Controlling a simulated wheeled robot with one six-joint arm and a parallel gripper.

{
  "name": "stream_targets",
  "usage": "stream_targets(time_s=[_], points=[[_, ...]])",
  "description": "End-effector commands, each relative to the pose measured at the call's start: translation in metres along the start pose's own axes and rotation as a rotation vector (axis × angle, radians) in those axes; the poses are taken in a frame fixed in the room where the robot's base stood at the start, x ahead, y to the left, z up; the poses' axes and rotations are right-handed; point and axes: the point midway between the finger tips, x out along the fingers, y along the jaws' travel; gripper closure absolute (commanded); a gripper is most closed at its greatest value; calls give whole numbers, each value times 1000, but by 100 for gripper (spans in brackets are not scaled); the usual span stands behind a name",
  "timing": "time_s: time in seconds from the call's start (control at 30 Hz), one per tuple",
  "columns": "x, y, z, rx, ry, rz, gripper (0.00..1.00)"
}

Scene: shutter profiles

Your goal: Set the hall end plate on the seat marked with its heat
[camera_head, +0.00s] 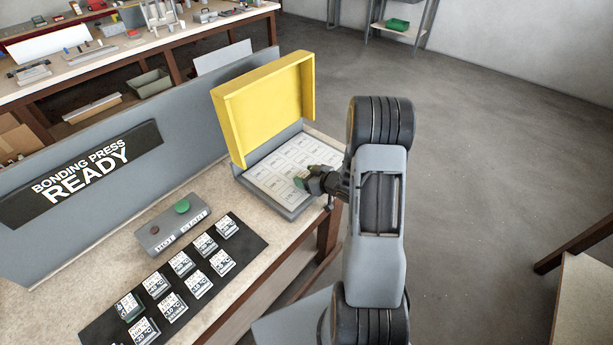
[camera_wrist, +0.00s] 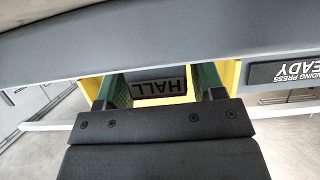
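My gripper (camera_head: 306,181) is over the right part of the press bed (camera_head: 262,201), which carries a grid of pale marked seats (camera_head: 277,178). The seat markings are too small to read. The label appears upside down. The plate looks held above the bed; whether it touches a seat is hidden. The yellow press lid (camera_head: 262,103) stands open behind the bed.
A button box (camera_head: 172,232) with a green and a red button is left of the press. A black mat (camera_head: 205,273) holds several labelled blocks. A grey panel reading BONDING PRESS READY (camera_head: 85,175) stands behind. Open floor lies to the right.

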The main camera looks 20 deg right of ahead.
Motion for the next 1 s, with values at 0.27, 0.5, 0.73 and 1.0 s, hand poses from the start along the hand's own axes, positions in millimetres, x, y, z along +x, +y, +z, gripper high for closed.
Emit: stream_targets(time_s=[0.27,0.5,0.73,1.0], points=[[0,0,0,0,0,0,18],[-5,1,0,0,1,2,18],[-41,2,0,0,0,5,18],[-96,1,0,0,1,6,18]])
